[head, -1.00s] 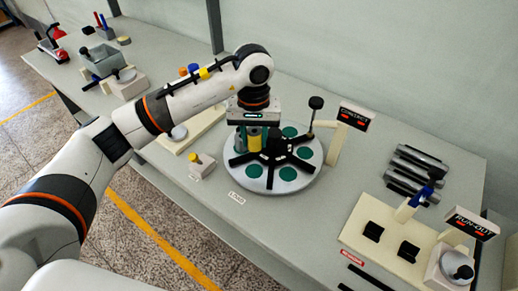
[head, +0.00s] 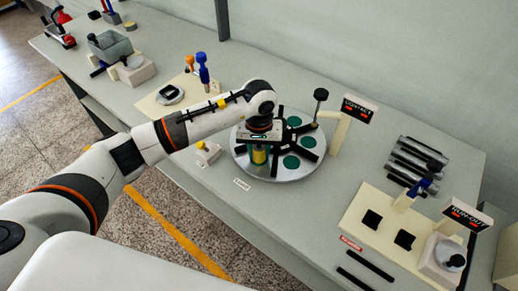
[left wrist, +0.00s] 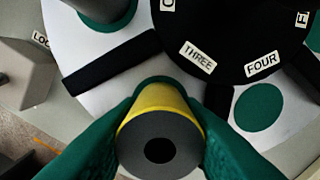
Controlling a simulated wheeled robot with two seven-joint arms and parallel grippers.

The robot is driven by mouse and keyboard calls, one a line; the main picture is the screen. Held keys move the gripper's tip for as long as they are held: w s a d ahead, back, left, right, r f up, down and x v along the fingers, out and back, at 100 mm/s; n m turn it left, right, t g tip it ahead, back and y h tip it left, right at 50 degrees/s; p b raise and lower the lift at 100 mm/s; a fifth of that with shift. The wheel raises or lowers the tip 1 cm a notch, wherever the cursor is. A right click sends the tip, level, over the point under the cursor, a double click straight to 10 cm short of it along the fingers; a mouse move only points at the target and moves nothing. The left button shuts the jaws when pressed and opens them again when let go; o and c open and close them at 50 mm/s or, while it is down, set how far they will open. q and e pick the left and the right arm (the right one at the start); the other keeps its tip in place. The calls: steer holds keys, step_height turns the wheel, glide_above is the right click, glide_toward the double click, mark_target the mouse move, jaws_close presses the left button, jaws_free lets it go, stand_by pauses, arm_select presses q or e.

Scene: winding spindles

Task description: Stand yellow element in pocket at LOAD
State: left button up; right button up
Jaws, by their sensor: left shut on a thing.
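My left gripper (head: 259,150) is shut on the yellow element (head: 259,157), a yellow cylinder with a dark end. It holds it upright at the near side of the round turntable (head: 290,177), just behind the LOAD label (head: 242,184). In the left wrist view the yellow element (left wrist: 160,100) shows its dark end with a hole, between green fingers (left wrist: 160,112). A sliver of green pocket (left wrist: 155,80) shows behind it, between two black spokes. Whether its foot is seated in the pocket or just above it, I cannot tell. My right gripper is out of view.
A grey cylinder (left wrist: 100,8) stands on a neighbouring green pocket. A CONTACT sign (head: 358,108) and a black-topped post (head: 320,95) stand behind the turntable. A small lock block (head: 208,152) stands left of it. The RUN-OUT station (head: 400,212) is at right.

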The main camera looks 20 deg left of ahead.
mark_target(259, 147)
arm_select(q)
steer(key=shift+f, duration=0.2)
steer(key=o, duration=0.7)
steer(key=shift+r, duration=0.1)
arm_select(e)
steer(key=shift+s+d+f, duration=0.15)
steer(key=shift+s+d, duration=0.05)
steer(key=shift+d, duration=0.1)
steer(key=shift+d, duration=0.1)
arm_select(q)
steer(key=shift+r, duration=0.55)
step_height(259, 147, up, 11)
steer(key=b, duration=0.3)
steer(key=shift+r, duration=0.1)
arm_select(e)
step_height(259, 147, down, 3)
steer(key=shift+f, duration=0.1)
